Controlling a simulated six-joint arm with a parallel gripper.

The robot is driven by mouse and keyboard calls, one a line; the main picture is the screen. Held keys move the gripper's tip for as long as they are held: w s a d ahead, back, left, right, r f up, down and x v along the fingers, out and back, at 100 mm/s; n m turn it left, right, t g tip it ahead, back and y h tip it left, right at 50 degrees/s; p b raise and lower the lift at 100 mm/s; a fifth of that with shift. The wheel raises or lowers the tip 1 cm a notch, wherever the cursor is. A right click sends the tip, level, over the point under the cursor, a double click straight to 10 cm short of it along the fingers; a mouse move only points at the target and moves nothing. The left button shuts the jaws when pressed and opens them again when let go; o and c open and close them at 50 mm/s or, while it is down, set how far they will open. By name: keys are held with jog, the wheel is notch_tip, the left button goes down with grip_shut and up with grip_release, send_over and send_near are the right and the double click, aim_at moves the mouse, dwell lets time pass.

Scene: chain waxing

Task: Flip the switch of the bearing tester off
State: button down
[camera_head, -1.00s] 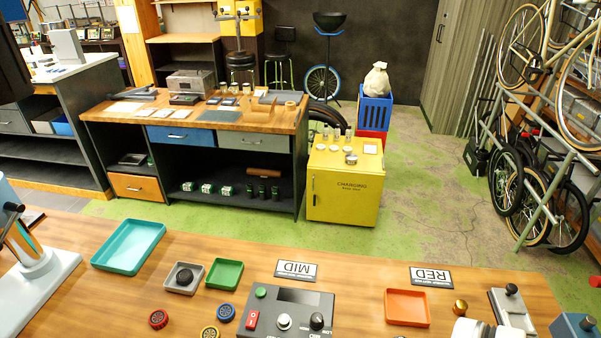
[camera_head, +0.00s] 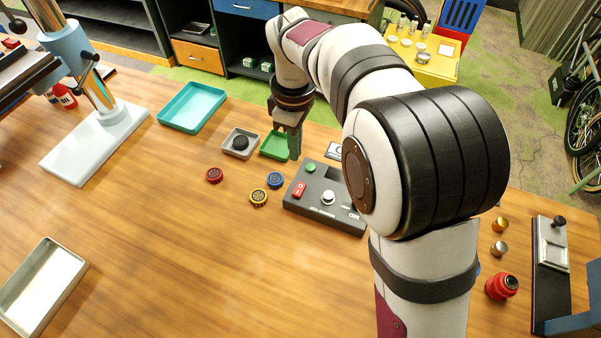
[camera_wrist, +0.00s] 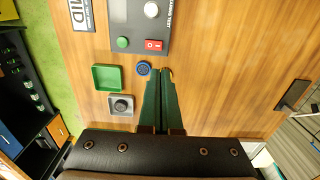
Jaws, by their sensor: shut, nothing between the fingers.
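In the wrist view the red switch (camera_wrist: 153,45) lies just beyond the fingertips. The rocker's position is too small to tell. My gripper (camera_head: 294,157) is shut and empty, pointing down above the bench by the tester's far left corner, beside the green tray. In the wrist view my gripper (camera_wrist: 164,73) appears apart from the switch.
A green tray (camera_head: 273,146), a grey tray with a black part (camera_head: 240,142) and a teal tray (camera_head: 192,107) are left of the tester. Blue (camera_head: 275,180), yellow (camera_head: 258,197) and red (camera_head: 214,175) bearings lie nearby. The front bench is clear beyond the metal tray (camera_head: 42,285).

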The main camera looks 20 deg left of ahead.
aim_at(297, 193)
notch_tip(297, 193, down, 14)
jog(key=shift+r, duration=0.1)
dwell(0.5)
jog(key=shift+f, duration=0.2)
jog(key=shift+w+r, duration=0.3)
jog(key=shift+w, duration=0.4)
notch_tip(297, 193, up, 14)
jog(key=s, duration=0.2)
jog(key=shift+s, duration=0.2)
